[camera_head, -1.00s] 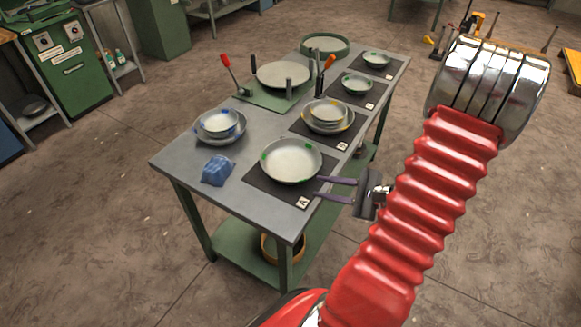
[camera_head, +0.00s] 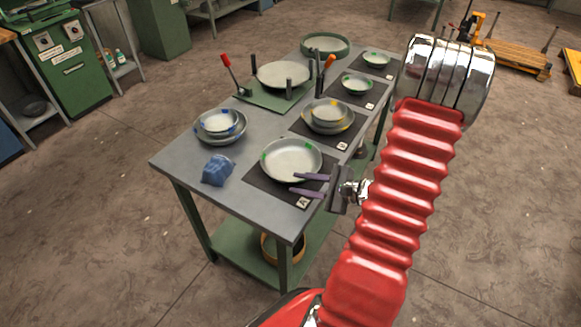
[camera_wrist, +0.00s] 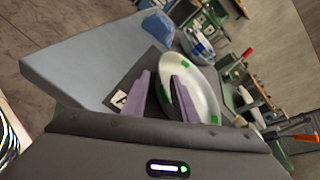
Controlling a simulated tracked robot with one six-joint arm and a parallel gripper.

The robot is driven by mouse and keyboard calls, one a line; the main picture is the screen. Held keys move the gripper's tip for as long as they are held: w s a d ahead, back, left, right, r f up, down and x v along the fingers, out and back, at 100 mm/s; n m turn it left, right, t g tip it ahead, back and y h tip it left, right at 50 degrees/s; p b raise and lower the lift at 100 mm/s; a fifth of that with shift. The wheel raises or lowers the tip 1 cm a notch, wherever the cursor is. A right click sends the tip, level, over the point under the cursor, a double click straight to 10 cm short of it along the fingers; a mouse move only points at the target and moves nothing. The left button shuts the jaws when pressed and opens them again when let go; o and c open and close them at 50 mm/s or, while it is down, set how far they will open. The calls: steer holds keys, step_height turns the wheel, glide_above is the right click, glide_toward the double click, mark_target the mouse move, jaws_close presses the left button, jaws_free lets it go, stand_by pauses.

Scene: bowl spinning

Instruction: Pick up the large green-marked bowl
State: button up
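The large green-marked bowl (camera_head: 290,160) is a pale, shallow bowl with green marks on its rim. It sits on a dark mat (camera_head: 263,181) at the near end of the table, and it also shows in the wrist view (camera_wrist: 203,88). My gripper (camera_head: 303,184) is open, with its two purple fingers apart, at the bowl's near right side. In the wrist view, one finger of my gripper (camera_wrist: 162,90) overlaps the bowl and the other lies over the mat beside the rim. I cannot tell whether either finger touches the bowl.
Blue-marked bowls (camera_head: 219,124) and a blue cloth (camera_head: 217,170) are to the left. Stacked yellow-marked bowls (camera_head: 328,114) and smaller green-marked bowls (camera_head: 356,84) stand farther along the table (camera_head: 262,125). A green fixture (camera_head: 268,95) with a round plate and red and orange levers is behind.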

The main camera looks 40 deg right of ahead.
steer(key=shift+w+a+f, duration=0.1)
steer(key=shift+w+a, duration=0.05)
steer(key=shift+w, duration=0.2)
steer(key=shift+x, duration=2.6)
steer(key=shift+c, duration=0.4)
jaws_close()
